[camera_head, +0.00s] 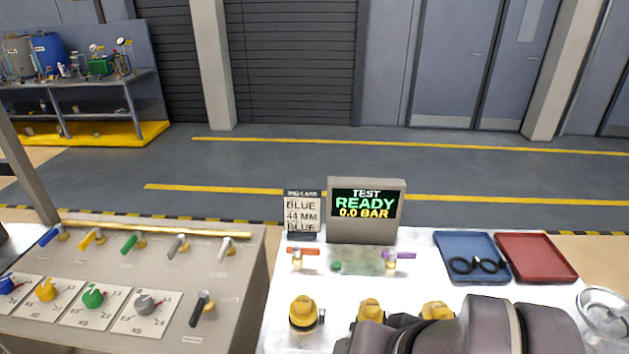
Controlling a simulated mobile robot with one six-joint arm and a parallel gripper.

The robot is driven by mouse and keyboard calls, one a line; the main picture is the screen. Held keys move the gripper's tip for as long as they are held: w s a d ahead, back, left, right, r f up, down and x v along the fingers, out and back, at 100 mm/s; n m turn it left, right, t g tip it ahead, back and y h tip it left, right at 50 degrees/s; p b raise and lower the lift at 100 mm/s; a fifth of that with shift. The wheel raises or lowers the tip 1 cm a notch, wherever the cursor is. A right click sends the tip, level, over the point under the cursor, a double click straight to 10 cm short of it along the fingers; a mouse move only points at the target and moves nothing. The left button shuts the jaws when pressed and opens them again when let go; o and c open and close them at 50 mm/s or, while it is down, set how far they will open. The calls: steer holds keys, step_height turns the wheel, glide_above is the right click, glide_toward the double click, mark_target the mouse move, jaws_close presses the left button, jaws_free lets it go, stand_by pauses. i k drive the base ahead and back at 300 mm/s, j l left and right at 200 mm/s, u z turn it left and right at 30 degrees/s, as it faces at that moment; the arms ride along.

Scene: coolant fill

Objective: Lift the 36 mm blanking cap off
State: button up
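Three yellow caps stand in a row at the front of the white bench: a left cap (303,312), a middle cap (370,310) and a right cap (436,310). The left one looks largest and shows whole. The lower parts of the other two are hidden behind my dark arm. No size marking is readable, so I cannot tell which is the 36 mm blanking cap. My gripper (378,337) is at the bottom edge, in front of the middle cap. Its fingers are not clear, and I cannot tell whether it touches a cap.
Behind the caps stand a display (366,208) reading "READY 0.0 BAR", a card (302,216) reading "BLUE 44 MM BLUE", and red and purple valve handles. A blue tray (452,245) holds black rings; a red tray (530,245) looks empty. A valve panel (150,275) is left.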

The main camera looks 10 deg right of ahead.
mark_target(371, 309)
steer(key=k+l+u, duration=0.15)
steer(key=l, duration=0.2)
steer(key=i+l+u, duration=0.1)
steer(key=u, duration=0.2)
steer(key=i+l+u, duration=0.1)
steer(key=i+u, duration=0.2)
steer(key=k, duration=0.05)
